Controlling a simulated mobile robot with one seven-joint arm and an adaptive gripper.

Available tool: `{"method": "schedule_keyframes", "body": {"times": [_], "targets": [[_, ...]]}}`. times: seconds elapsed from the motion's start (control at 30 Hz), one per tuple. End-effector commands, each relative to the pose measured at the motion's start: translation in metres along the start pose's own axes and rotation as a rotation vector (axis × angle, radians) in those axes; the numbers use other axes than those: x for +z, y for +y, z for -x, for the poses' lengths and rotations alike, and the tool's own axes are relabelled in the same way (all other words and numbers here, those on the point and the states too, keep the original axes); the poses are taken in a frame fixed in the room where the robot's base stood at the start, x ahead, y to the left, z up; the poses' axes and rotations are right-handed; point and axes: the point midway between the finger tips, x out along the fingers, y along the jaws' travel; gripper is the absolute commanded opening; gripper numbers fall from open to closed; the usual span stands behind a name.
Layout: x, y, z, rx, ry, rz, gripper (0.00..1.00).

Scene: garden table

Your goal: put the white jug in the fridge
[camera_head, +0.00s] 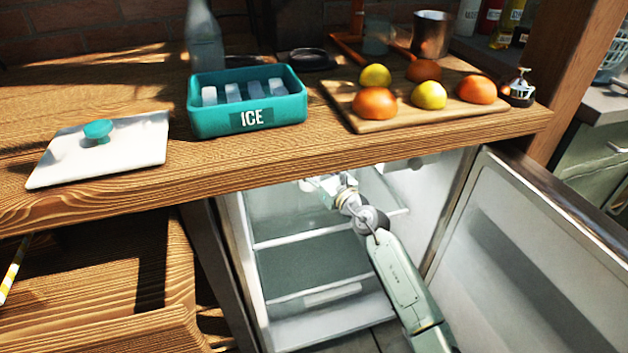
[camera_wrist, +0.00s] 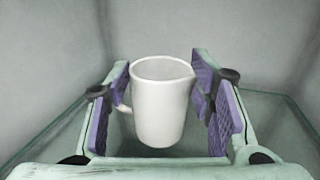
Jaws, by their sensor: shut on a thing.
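The white jug (camera_wrist: 160,112) stands upright between the purple-padded fingers of my gripper (camera_wrist: 162,88) in the wrist view. My gripper is shut on it, with the handle side at the left finger and the spout side at the right finger. The fridge (camera_head: 305,262) is below the wooden counter in the head view, with its door (camera_head: 535,235) open to the right. My arm reaches into its upper part. My gripper (camera_head: 322,184) is partly hidden under the counter edge there, and the jug cannot be made out clearly. I cannot tell whether the jug's base touches the shelf.
A glass shelf (camera_wrist: 48,140) lies under the jug. The counter (camera_head: 325,150) above carries a teal ice box (camera_head: 247,105), a white lid (camera_head: 100,150) and a board (camera_head: 350,116) with several fruits. An open wooden drawer (camera_head: 180,285) is left of the fridge.

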Motion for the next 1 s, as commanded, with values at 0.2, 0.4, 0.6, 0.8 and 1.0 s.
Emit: {"method": "schedule_keyframes", "body": {"times": [0.2,0.4,0.6,0.8,1.0], "targets": [[-0.028,0.001,0.001,-0.001,0.000,-0.006,0.11],[-0.034,0.001,0.001,0.000,-0.001,-0.002,0.11],[-0.034,0.001,0.001,0.000,0.000,-0.002,0.11],[-0.037,0.001,0.001,0.001,0.002,-0.003,0.55],[-0.037,0.001,0.001,0.001,0.002,-0.003,0.69]]}}
